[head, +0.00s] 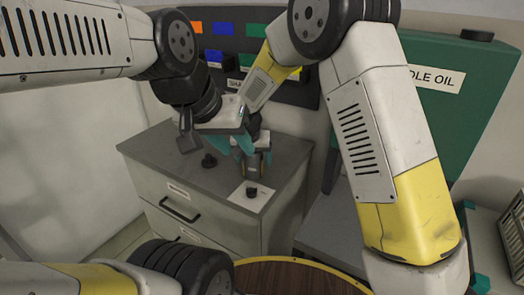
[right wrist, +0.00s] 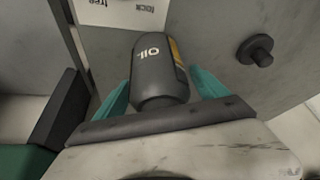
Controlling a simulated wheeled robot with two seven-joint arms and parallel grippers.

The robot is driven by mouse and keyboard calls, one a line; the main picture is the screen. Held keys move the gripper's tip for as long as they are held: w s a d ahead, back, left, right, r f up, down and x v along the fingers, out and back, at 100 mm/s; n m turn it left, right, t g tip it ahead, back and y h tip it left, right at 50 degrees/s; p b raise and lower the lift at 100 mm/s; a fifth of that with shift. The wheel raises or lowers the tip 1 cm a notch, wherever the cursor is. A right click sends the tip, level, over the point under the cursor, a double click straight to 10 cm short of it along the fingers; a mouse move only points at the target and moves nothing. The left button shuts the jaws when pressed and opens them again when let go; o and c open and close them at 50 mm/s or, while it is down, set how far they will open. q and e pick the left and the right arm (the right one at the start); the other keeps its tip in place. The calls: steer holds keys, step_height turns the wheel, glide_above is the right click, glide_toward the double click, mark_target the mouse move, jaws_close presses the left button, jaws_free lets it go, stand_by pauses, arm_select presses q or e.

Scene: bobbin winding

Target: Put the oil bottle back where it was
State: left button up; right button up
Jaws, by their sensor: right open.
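The oil bottle (right wrist: 160,72) is dark grey with "OIL" lettering and a yellow stripe. In the right wrist view it lies between the teal fingers of my right gripper (right wrist: 160,98), which are apart with gaps on both sides. In the head view the bottle (head: 258,170) is mostly hidden below the right gripper (head: 256,150), over the cabinet top by a white printed card (head: 240,197). The card also shows in the right wrist view (right wrist: 135,12). My left gripper (head: 217,136) is close by at left, crowded against the right wrist; its jaws are unclear.
A green oil cabinet (head: 445,120) stands at right. A round brown table (head: 290,280) is in front. The cabinet top's left part is clear.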

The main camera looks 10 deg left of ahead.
steer(key=v, duration=1.2)
steer(key=s+d+r, duration=0.2)
steer(key=d+r, duration=0.3)
steer(key=d, duration=0.5)
steer(key=s+d+r+y, duration=0.1)
steer(key=s+d+r, duration=0.1)
steer(key=s+d, duration=0.7)
steer(key=s+d+r+t+y, duration=0.1)
steer(key=s+d+r, duration=0.1)
steer(key=s+d, duration=0.7)
steer(key=shift+s+d+r, duration=0.3)
steer(key=shift+d+r, duration=0.1)
steer(key=shift+d, duration=0.85)
